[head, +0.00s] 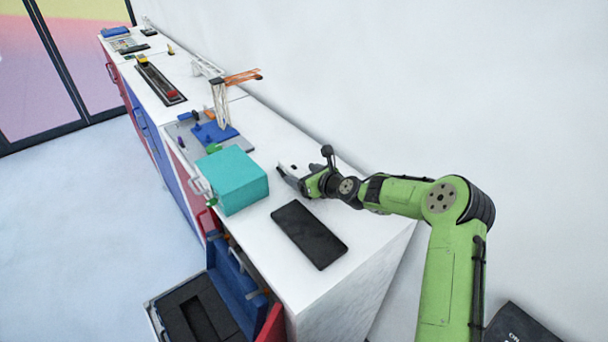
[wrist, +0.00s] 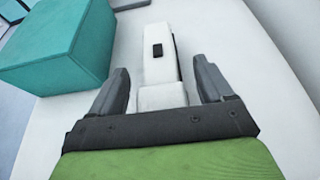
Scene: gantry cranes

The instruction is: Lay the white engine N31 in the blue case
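The white engine N31 (wrist: 158,38), a long white block with a small black patch, lies on the white counter. It also shows in the head view (head: 292,166), partly hidden by my gripper. My gripper (wrist: 161,72) is open, with one dark finger on each side of the near part of the engine and a visible gap on both sides. It also shows in the head view (head: 290,180), low over the counter. The blue case (head: 229,280) appears to be the open one at the bottom left, low beside the counter, with dark foam (head: 183,312) and a recess in it.
A teal box (head: 236,180) stands on the counter left of my gripper and also shows in the wrist view (wrist: 57,50). A black flat pad (head: 308,235) lies in front. A crane model (head: 220,105) stands farther back. The wall runs close behind the counter.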

